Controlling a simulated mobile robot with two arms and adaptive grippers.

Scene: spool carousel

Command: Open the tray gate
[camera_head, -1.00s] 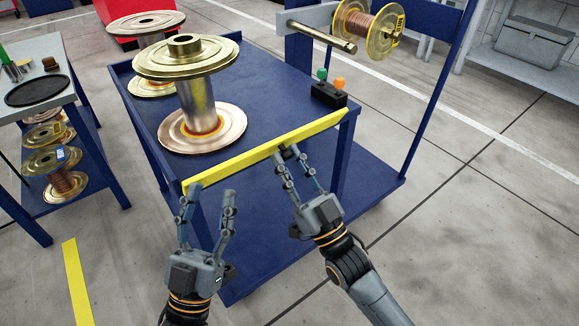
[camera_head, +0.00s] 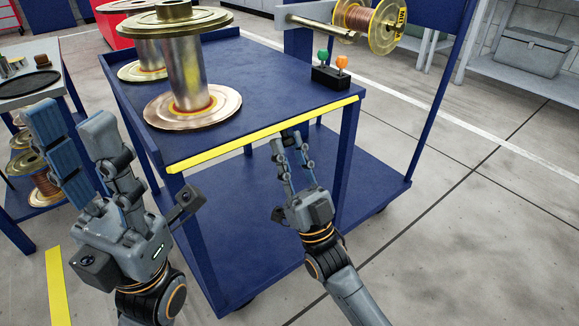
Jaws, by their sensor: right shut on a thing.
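The tray gate is the long yellow bar (camera_head: 235,142) along the near edge of the blue cart's top tray (camera_head: 265,75). It shows as a thin strip, level with the tray edge. My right gripper (camera_head: 290,136) is shut on the gate, right of its middle, reaching up from below; its fingertips partly hide behind the bar. My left gripper (camera_head: 72,120) is open and empty, raised close to the camera left of the cart, apart from the gate.
A large metal spool (camera_head: 188,75) stands upright on the tray, with another flanged spool behind it. A black box with green and orange knobs (camera_head: 330,77) sits at the tray's right. A side table (camera_head: 30,82) stands left. Floor at right is clear.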

